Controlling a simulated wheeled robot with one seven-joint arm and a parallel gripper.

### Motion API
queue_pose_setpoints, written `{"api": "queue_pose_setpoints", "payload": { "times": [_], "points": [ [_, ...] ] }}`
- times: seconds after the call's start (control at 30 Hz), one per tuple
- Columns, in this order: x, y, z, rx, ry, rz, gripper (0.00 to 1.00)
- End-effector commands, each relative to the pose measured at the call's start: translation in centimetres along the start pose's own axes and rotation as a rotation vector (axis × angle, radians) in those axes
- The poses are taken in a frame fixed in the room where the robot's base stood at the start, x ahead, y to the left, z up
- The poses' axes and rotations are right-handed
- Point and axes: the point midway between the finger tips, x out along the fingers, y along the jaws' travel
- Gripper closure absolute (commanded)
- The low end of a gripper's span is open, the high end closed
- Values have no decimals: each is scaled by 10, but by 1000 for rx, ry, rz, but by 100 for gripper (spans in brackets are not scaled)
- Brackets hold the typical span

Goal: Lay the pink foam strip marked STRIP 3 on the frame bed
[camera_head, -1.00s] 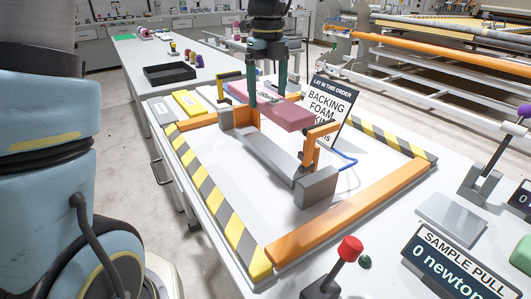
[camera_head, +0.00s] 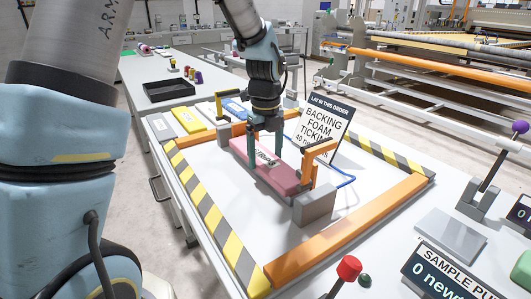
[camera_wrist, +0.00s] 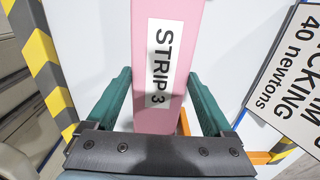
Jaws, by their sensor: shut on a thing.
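The pink foam strip (camera_head: 285,183) lies lengthwise along the grey bed inside the striped frame and covers most of it. The bed's grey end block (camera_head: 315,206) shows at the near end. In the wrist view the strip (camera_wrist: 173,20) carries a white STRIP 3 label and runs between the teal fingers. My gripper (camera_head: 265,160) is shut on the strip near its middle, from above; it also shows in the wrist view (camera_wrist: 160,100). I cannot tell whether the strip's underside touches the bed.
An orange clamp (camera_head: 319,148) stands at the bed's near end. The order sign (camera_head: 322,123) stands close behind on the right. A red-knobbed lever (camera_head: 348,268) and the sample pull display (camera_head: 445,275) are in front. A yellow pad (camera_head: 187,121) lies at far left.

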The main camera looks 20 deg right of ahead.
Motion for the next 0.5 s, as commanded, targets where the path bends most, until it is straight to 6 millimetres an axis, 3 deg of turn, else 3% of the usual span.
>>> {"api": "queue_pose_setpoints", "payload": {
  "times": [0.27,0.3,0.4,0.5],
  "points": [
    [3,0,0,-1,0,0,74],
    [3,0,0,-1,0,0,13],
    [2,0,0,-1,0,0,2],
    [2,0,0,0,0,0,0]
  ]
}}
